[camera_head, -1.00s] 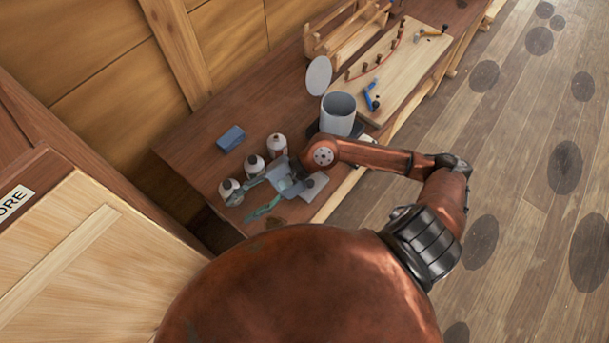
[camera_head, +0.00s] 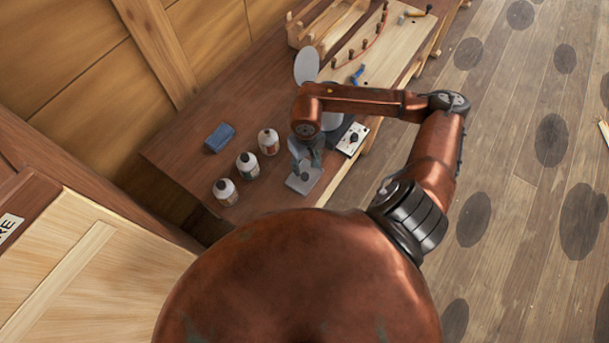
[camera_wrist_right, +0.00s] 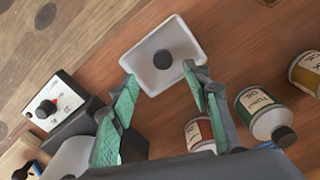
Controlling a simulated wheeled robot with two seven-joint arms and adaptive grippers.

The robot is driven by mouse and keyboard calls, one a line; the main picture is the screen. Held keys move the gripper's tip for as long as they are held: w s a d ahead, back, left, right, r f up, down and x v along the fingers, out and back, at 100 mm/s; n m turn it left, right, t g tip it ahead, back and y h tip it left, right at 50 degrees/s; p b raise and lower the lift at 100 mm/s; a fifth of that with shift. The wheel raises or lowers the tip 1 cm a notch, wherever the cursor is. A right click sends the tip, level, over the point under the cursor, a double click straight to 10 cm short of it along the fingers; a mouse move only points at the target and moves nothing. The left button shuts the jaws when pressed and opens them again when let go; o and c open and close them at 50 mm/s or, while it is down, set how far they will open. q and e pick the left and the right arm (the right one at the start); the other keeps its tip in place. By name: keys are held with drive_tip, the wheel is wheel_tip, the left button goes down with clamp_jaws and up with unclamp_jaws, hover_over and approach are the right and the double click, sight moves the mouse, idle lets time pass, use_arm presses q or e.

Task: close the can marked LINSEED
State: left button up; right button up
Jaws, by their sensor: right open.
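Three small cans stand in a row on the bench: a near one (camera_head: 225,191), a middle one (camera_head: 247,165) and a far one (camera_head: 268,141). Their labels are too small to read here. In the right wrist view, two labelled cans (camera_wrist_right: 262,109) (camera_wrist_right: 305,72) show at the right; a red-labelled one (camera_wrist_right: 197,132) is partly behind a finger. I cannot tell which is marked LINSEED. A black cap-like piece (camera_wrist_right: 163,59) lies in a white square tray (camera_wrist_right: 178,35), also in the head view (camera_head: 300,184). My right gripper (camera_wrist_right: 160,76) is open and empty above the tray's near edge.
A blue block (camera_head: 220,138) lies behind the cans. A large grey pot, mostly behind my arm, has a raised round lid (camera_head: 307,66). A box with a dark knob (camera_head: 352,138) stands beside it. A wooden board (camera_head: 375,60) lies farther along the bench.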

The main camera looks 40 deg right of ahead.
sight(304, 175)
drive_tip(key=shift+f, duration=0.75)
drive_tip(key=shift+a+f, duration=0.1)
drive_tip(key=shift+f, duration=0.25)
drive_tip(key=f, duration=0.1)
drive_tip(key=f+p, duration=0.1)
drive_tip(key=f, duration=0.1)
drive_tip(key=shift+w+a+f, duration=0.15)
drive_tip(key=shift+w+f, duration=0.05)
drive_tip(key=shift+f, duration=0.1)
drive_tip(key=shift+f+p, duration=0.3)
drive_tip(key=shift+f, duration=0.2)
drive_tip(key=shift+c, duration=0.3)
drive_tip(key=c, duration=0.7)
